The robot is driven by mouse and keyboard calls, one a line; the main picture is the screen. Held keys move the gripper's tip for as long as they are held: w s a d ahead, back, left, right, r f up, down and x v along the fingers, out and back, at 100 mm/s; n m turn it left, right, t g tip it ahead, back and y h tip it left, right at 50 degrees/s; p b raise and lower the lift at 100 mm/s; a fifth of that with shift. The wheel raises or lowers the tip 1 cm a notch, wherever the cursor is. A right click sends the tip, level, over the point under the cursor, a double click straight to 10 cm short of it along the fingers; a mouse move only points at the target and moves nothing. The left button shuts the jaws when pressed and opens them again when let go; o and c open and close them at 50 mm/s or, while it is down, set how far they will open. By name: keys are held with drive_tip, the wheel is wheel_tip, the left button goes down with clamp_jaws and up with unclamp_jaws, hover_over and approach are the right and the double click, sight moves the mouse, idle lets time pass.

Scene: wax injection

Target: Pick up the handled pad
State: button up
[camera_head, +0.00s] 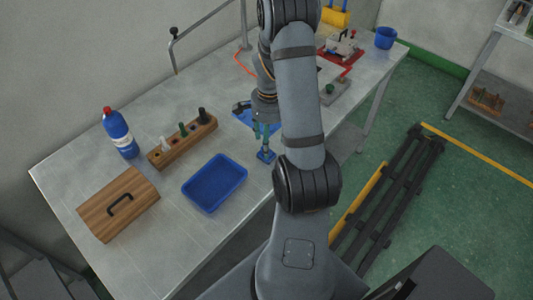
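A small blue square pad (266,156) with an upright teal handle (265,142) shows at the front edge of the table, right of the blue tray. It looks like the handled pad. My gripper (263,124) hangs from the arm right above it, pointing down, with its end at or close to the top of the handle. The fingers are small and partly blend with the teal part, so I cannot tell whether they are open, or whether they touch the handle. My arm covers the area just to the right.
A blue tray (215,182), a wooden block with pegs (182,144), a blue bottle (120,133) and a wooden lidded box with a black handle (118,202) stand to the left. A blue mat (241,115) lies behind the gripper. A red-edged fixture (341,49) is farther back.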

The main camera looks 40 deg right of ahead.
drive_tip(key=shift+w+a+f+p, duration=0.15)
drive_tip(key=shift+f+p, duration=0.25)
drive_tip(key=shift+f, duration=0.85)
drive_tip(key=shift+w+a+f+p, duration=0.15)
drive_tip(key=shift+f+p, duration=0.2)
drive_tip(key=shift+f, duration=0.9)
drive_tip(key=c, duration=0.3)
drive_tip(key=c, duration=1)
drive_tip(key=shift+w+d+r, duration=0.1)
drive_tip(key=shift+r, duration=0.4)
drive_tip(key=r, duration=0.1)
drive_tip(key=r+b, duration=0.1)
drive_tip(key=s+r, duration=0.1)
drive_tip(key=shift+d+r+b, duration=0.25)
drive_tip(key=shift+d+b, duration=0.05)
drive_tip(key=shift+b, duration=0.05)
drive_tip(key=s+d+r, duration=0.1)
drive_tip(key=s+r, duration=0.1)
drive_tip(key=s, duration=0.1)
drive_tip(key=s+d+r+b, duration=0.1)
drive_tip(key=s+d+r, duration=0.1)
drive_tip(key=s, duration=0.1)
drive_tip(key=s+d+r, duration=0.1)
drive_tip(key=s+r, duration=0.1)
drive_tip(key=s, duration=0.1)
drive_tip(key=shift+s+d+r+b, duration=0.3)
drive_tip(key=shift+d, duration=0.05)
